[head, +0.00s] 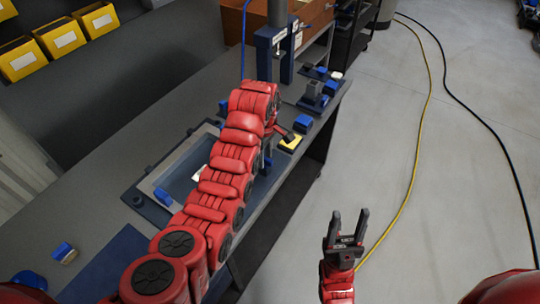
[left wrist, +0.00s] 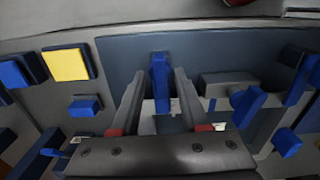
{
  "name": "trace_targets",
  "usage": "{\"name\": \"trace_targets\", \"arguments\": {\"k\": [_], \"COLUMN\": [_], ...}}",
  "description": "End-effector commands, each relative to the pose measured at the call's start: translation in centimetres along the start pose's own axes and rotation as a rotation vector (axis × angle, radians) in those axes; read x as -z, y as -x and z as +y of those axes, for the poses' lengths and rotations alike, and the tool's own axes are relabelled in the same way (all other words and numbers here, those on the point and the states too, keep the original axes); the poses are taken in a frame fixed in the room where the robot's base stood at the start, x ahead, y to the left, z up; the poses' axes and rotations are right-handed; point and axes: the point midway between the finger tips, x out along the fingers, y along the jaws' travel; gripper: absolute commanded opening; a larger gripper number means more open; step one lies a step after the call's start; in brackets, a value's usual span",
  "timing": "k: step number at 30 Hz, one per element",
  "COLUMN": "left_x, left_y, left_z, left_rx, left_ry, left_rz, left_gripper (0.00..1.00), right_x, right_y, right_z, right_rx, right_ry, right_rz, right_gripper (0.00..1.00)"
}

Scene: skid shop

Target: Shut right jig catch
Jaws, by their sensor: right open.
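The jig (head: 150,185) is a grey frame with a blue-grey inside on the bench, partly hidden under my left arm. In the left wrist view, a blue upright lever (left wrist: 160,75) like a catch stands between my left gripper's fingers (left wrist: 160,82). Gaps show on both sides, so the fingers look open around or just short of it. Which catch it is, I cannot tell for sure. Another blue lever (left wrist: 248,105) tilts to the right. In the head view my left gripper (head: 284,133) is mostly hidden by its arm. My right gripper (head: 348,222) is open and empty over the floor.
A yellow block (head: 290,142) and a blue block (head: 303,124) lie near the bench's right edge. A blue press-like frame (head: 265,45) stands at the back. Yellow bins (head: 60,37) are at upper left. Yellow and black cables cross the open floor (head: 470,150) at right.

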Motion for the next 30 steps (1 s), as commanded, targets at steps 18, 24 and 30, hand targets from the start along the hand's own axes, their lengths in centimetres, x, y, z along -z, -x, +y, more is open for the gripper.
{"name": "trace_targets", "arguments": {"k": [18, 24, 30], "left_x": [0.0, 0.1, 0.1], "left_y": [2.8, 5.0, 7.2], "left_z": [0.0, 0.0, 0.0], "left_rx": [0.000, 0.000, 0.000], "left_ry": [-0.001, 0.000, 0.000], "left_rz": [0.000, 0.000, 0.001], "left_gripper": [0.53, 0.53, 0.53], "right_x": [0.4, 0.8, 1.1], "right_y": [-2.5, -4.6, -6.8], "right_z": [0.1, 0.2, 0.3], "right_rx": [0.000, 0.000, 0.000], "right_ry": [0.000, 0.000, 0.000], "right_rz": [0.000, 0.000, 0.000], "right_gripper": [0.53, 0.53, 0.53]}}
